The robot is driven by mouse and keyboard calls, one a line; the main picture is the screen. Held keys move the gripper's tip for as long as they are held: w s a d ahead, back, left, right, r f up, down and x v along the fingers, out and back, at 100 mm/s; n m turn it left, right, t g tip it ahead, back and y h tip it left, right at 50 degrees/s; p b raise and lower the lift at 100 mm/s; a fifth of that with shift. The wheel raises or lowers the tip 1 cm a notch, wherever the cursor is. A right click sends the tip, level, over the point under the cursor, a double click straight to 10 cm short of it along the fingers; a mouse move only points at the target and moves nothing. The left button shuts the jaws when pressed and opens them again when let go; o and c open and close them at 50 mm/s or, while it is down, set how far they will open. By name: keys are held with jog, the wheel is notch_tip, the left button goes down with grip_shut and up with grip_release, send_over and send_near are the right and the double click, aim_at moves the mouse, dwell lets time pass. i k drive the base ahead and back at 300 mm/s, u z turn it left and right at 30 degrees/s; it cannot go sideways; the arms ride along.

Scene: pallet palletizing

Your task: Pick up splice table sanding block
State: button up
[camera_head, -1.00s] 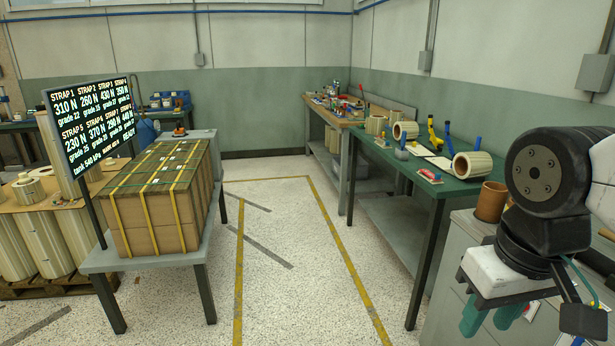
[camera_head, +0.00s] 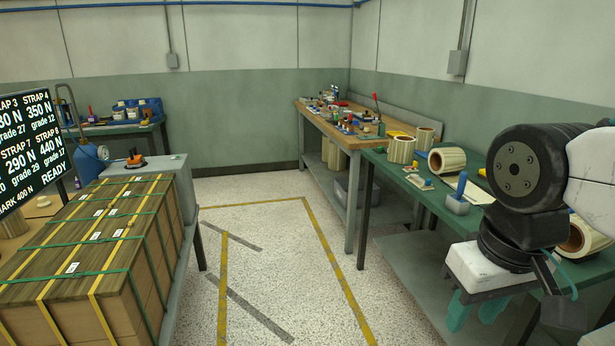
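The green-topped splice table (camera_head: 405,181) stands at the right. A small grey block with an upright blue handle (camera_head: 457,205) sits near its front edge; it may be the sanding block, but I cannot tell for sure. My gripper (camera_head: 476,310) hangs at the lower right in front of the table, its teal fingers pointing down and apart, with nothing seen between them. It is clear of the grey block. My arm hides part of the table's right side.
Pale rolls (camera_head: 447,160) and small tools lie on the green table. A wooden bench (camera_head: 335,125) with many small items stands beyond it. A strapped carton stack (camera_head: 95,250) is at the left. The speckled floor (camera_head: 270,245) between is clear.

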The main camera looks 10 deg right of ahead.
aim_at(482, 172)
jog(key=i, duration=3.3)
jog(key=z, duration=2.5)
